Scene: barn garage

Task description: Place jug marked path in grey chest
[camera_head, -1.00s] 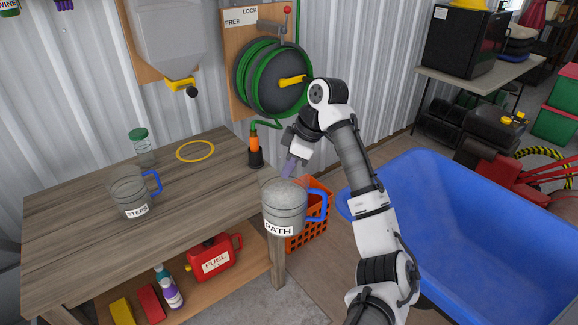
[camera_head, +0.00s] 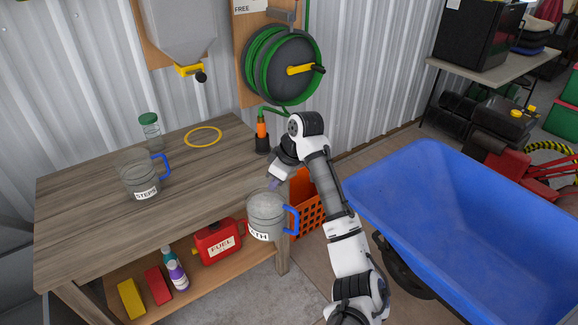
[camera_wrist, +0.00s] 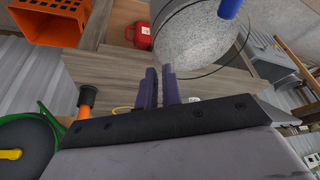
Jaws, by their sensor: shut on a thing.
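The jug marked PATH (camera_head: 265,218) is a clear grey jug with a blue handle, a white label and speckled grey contents. It hangs upright at the right front corner of the workbench, in the air. My gripper (camera_head: 271,186) is shut on its rim from above. In the wrist view the two dark fingers (camera_wrist: 160,86) are close together at the edge of the jug (camera_wrist: 198,45). A similar jug marked STEPS (camera_head: 141,178) stands on the workbench.
The wooden workbench (camera_head: 100,215) carries a green-lidded jar (camera_head: 150,130) and a yellow ring (camera_head: 203,137). A red fuel can (camera_head: 218,242) and bottles sit on its lower shelf. An orange crate (camera_head: 306,205) stands behind the jug, and a blue wheelbarrow (camera_head: 460,230) fills the right.

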